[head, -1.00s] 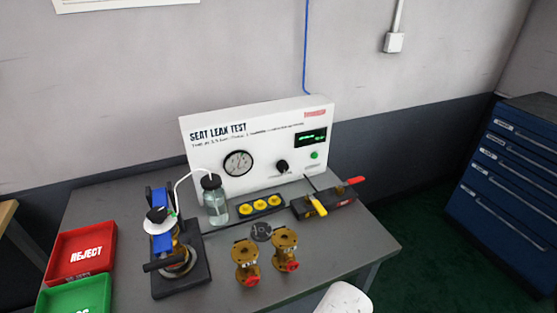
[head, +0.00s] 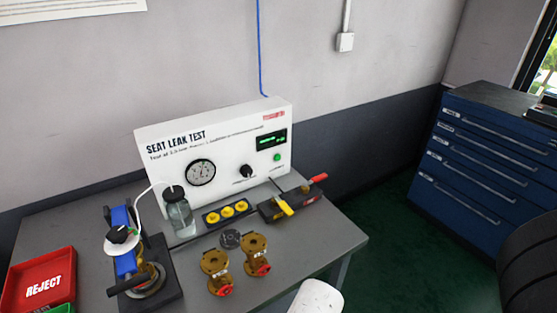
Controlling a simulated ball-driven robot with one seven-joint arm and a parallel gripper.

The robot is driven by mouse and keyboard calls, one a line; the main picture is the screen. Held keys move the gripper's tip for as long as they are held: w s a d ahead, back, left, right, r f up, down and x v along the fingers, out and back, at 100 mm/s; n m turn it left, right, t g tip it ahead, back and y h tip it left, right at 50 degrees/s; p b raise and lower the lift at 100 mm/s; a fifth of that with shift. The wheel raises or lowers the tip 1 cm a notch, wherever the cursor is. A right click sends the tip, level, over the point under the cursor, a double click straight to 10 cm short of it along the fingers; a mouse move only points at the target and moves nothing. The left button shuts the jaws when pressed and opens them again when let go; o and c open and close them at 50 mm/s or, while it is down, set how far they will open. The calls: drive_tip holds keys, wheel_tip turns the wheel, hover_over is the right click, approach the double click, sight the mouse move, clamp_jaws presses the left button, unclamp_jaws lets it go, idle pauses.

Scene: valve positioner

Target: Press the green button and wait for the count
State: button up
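The green button (head: 277,157) is a small round button on the right side of the white seat leak test panel (head: 225,165), below a dark display (head: 271,139) with green digits too small to read. A round gauge (head: 201,172) and a black knob (head: 246,171) sit to its left. A white rounded part (head: 318,298) at the bottom edge seems to be part of my arm. My gripper's fingers are not in view, and nothing touches the button.
Two brass valves (head: 256,252) stand at the table's front. A clamp fixture (head: 146,279), water bottle (head: 178,213), yellow-capped tray (head: 228,212) and red-handled tool tray (head: 290,203) are on the grey table (head: 335,232). A red reject bin (head: 40,281) is left, a blue drawer cabinet (head: 485,165) right.

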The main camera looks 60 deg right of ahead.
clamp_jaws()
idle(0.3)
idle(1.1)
